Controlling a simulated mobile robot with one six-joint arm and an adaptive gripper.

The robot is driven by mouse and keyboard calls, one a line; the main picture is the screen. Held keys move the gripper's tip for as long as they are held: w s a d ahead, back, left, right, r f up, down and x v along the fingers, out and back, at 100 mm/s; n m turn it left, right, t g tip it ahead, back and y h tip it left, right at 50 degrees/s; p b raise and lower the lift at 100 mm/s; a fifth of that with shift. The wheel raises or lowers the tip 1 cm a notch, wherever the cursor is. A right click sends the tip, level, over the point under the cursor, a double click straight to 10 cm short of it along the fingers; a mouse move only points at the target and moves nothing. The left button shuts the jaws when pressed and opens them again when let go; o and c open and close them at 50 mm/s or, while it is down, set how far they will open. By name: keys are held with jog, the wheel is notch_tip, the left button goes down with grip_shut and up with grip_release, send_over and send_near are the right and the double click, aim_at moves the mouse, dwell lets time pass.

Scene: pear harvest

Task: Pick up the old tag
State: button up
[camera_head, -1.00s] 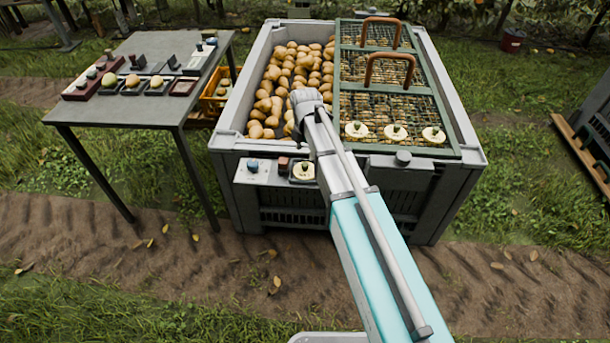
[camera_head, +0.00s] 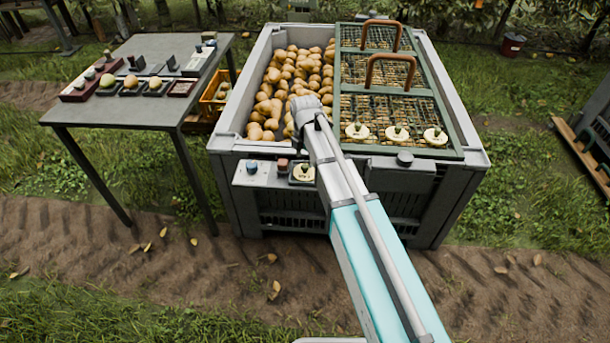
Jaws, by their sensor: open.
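Three round cream discs with dark green knobs lie in a row on the front edge of the green mesh lid: a left disc (camera_head: 357,132), a middle disc (camera_head: 396,134) and a right disc (camera_head: 435,138). A similar cream disc (camera_head: 303,174) with dark marks sits in a small dark holder on the ledge at the front of the bin. I cannot tell which of these is the old tag. My arm reaches up from the bottom to the bin's front edge, close beside the holder. My gripper does not show; my arm's far joint hides what is behind it.
The grey bin (camera_head: 476,158) holds many pears at left; the lid (camera_head: 448,133) with orange handles covers its right part. A blue knob (camera_head: 252,167) and a reddish knob (camera_head: 282,164) stand on the ledge. A grey table (camera_head: 100,113) with trays is at left.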

aim_at(305, 166)
jog(key=shift+s+f+b, duration=0.1)
jog(key=shift+f+b, duration=1.4)
jog(key=shift+f, duration=0.3)
jog(key=shift+c, duration=0.2)
grip_shut()
